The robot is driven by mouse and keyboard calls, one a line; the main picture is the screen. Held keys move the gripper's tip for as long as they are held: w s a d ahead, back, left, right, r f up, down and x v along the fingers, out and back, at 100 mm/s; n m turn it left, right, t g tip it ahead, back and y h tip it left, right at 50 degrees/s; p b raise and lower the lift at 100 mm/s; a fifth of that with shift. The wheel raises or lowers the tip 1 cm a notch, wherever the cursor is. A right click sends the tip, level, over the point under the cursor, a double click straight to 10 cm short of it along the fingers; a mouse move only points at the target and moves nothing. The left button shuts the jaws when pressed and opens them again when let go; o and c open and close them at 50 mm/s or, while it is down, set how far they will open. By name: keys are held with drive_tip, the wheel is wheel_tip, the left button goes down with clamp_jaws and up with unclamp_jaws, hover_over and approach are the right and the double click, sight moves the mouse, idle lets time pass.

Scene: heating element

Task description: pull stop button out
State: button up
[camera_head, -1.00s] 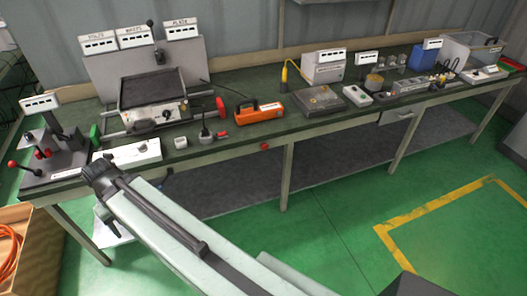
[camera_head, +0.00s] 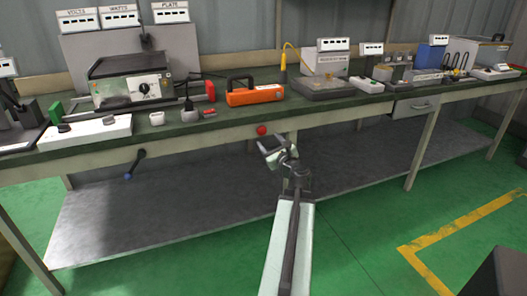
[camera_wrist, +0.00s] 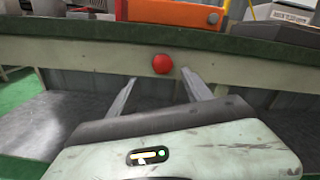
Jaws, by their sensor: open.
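The stop button (camera_head: 261,130) is a small red round knob on the front edge of the workbench. In the wrist view the red button (camera_wrist: 162,63) is at upper middle, beyond the fingertips and roughly between their lines. My gripper (camera_head: 268,146) is just below and in front of the button in the head view. In the wrist view my gripper (camera_wrist: 160,80) has its two fingers spread apart with nothing between them. No contact with the button shows.
The workbench (camera_head: 215,128) carries an orange case (camera_head: 255,96) above the button, and a hot plate unit (camera_head: 130,85) to the left. A blue-black handle (camera_head: 135,165) hangs under the bench at left. A lower shelf (camera_head: 180,205) lies below. Green floor is open in front.

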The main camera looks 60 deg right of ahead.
sight(263, 132)
drive_tip(key=x, duration=0.7)
drive_tip(key=shift+w+d+r, duration=0.1)
drive_tip(key=shift+d, duration=0.4)
clamp_jaws()
idle(1.0)
